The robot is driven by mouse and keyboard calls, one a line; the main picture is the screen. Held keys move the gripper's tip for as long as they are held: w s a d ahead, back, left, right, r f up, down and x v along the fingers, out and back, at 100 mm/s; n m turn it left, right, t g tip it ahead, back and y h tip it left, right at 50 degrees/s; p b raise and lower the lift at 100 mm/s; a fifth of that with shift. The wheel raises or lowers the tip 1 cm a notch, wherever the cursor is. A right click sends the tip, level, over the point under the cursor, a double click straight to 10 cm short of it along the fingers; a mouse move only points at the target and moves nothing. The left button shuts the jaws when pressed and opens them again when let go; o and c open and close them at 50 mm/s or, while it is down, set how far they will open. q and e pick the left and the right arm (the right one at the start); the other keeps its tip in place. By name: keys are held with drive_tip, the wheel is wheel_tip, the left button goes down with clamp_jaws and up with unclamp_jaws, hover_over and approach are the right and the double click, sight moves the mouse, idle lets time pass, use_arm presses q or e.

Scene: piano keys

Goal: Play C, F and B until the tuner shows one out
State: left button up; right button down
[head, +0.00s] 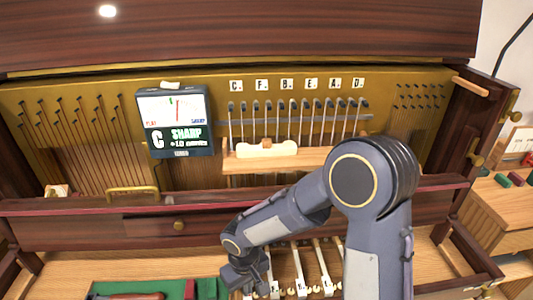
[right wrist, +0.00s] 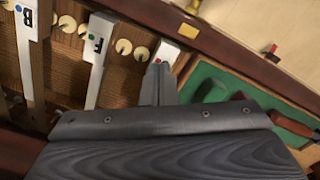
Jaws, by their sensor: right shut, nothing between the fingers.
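The tuner (head: 175,120) hangs on the brass back panel. Its screen reads C, SHARP, +10 cents, with the needle near the dial's middle. My right gripper (head: 247,280) is shut and empty, low at the left end of the white keys (head: 299,270). In the right wrist view its closed fingers (right wrist: 158,85) are over or beside a key (right wrist: 167,52) with a red dot, whose letter is hidden. I cannot tell whether they touch it. The F key (right wrist: 98,45) has a green dot and the B key (right wrist: 27,20) a blue one. My left gripper is out of view.
Letter tags C, F, B, E, A, D (head: 261,85) stand above a row of pins with strings. A pale wooden block (head: 267,148) lies across the strings. A green-lined tray (right wrist: 215,75) with tools is beside the keys. A wooden rail (head: 100,205) crosses behind the keys.

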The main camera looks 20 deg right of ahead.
wheel_tip(320, 180, up, 10)
drive_tip(key=p, duration=0.7)
drive_tip(key=shift+r, duration=0.1)
idle(3.1)
drive_tip(key=s+d+r+m+t+y, duration=0.2)
drive_tip(key=s+d+r, duration=0.2)
drive_tip(key=s+r, duration=0.3)
drive_tip(key=s+d+r+m+t+y, duration=0.1)
drive_tip(key=s+d+r+m+t, duration=0.1)
drive_tip(key=s+d+r, duration=0.3)
drive_tip(key=s+r+t, duration=0.1)
drive_tip(key=s+r, duration=0.1)
drive_tip(key=s, duration=0.2)
drive_tip(key=shift+t+y, duration=0.3)
drive_tip(key=shift+y, duration=0.1)
drive_tip(key=shift+s+d+f+m, duration=0.1)
drive_tip(key=shift+s+d+m, duration=0.05)
drive_tip(key=shift+m, duration=0.15)
